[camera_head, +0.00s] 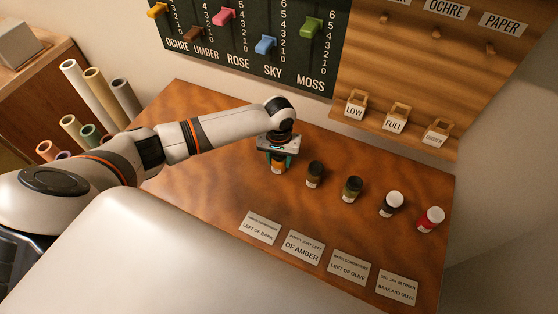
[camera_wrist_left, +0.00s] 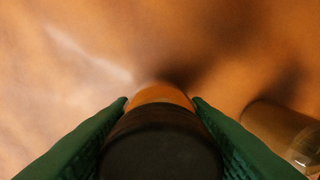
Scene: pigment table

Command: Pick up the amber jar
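The amber jar (camera_head: 278,168) has an orange body and a dark lid, and it is the leftmost of a row of jars on the brown table. My left gripper (camera_head: 278,160) points down over it, with a green finger on each side. In the left wrist view, the jar's black lid (camera_wrist_left: 162,145) fills the space between the fingers (camera_wrist_left: 160,102), which appear to press against its sides. The jar looks upright. I cannot tell whether its base touches the table. My right gripper is not in view.
To the right stand a brown jar (camera_head: 315,174), an olive jar (camera_head: 352,188), a white-lidded dark jar (camera_head: 391,204) and a white-lidded red jar (camera_head: 430,219). Several printed cards (camera_head: 303,247) lie at the front. Wooden tags (camera_head: 395,118) line the back ledge. The table's left part is clear.

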